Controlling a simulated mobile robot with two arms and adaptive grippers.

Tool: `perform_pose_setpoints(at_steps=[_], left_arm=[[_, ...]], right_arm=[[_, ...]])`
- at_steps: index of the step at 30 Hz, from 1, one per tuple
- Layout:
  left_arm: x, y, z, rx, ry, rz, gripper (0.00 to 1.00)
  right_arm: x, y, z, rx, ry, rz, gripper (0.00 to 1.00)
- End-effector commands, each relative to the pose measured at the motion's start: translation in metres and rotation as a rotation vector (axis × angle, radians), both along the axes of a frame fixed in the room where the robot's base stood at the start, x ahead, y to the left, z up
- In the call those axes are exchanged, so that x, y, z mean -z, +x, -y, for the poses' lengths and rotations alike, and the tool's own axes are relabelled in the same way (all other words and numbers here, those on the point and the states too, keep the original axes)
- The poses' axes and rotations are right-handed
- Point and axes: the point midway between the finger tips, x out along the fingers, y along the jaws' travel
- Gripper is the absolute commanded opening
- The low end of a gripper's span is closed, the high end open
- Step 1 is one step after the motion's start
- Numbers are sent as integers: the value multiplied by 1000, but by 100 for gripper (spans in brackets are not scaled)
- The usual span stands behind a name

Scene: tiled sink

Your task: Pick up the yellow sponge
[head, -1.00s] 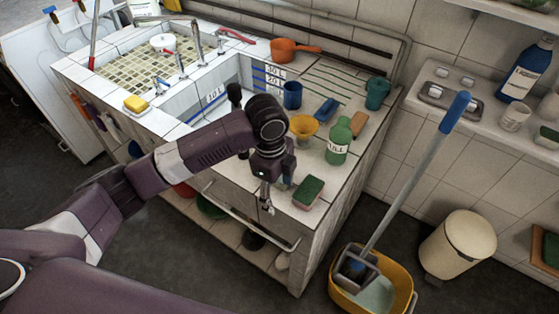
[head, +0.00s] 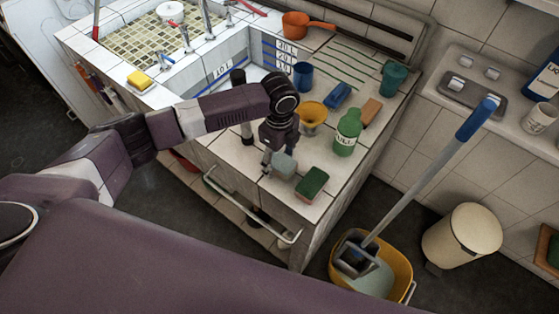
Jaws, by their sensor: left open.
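The yellow sponge (head: 138,79) lies at the left edge of the tiled sink counter, beside the basins, on a small white base. My left gripper (head: 268,167) is open and points down over the front part of the counter, well to the right of the yellow sponge. A pale grey-green block (head: 285,165) is right beside its fingers; I cannot tell whether they touch. My left arm reaches across below the yellow sponge, which is not covered. My right gripper is not in view.
A green-and-brown sponge (head: 312,182), green bottle (head: 346,133), yellow funnel (head: 312,118), blue cup (head: 302,76) and blue brush (head: 337,95) crowd the counter's right half. A metal rail (head: 250,213) runs along the front. A mop bucket (head: 398,268) stands on the floor.

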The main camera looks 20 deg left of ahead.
Motion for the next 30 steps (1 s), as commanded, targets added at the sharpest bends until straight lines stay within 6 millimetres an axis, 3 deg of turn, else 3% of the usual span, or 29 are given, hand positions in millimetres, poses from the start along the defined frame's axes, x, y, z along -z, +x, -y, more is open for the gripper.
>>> perform_pose_setpoints(at_steps=[3,6,15,25,30], left_arm=[[1,0,0,0,-1,2,62],[1,0,0,0,-2,2,61],[0,0,0,0,-2,2,29],[-1,1,0,0,-2,2,26],[-13,1,1,0,-4,4,26]], right_arm=[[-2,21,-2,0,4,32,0],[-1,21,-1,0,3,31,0],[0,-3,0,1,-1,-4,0],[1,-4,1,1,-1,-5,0],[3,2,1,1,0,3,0]])
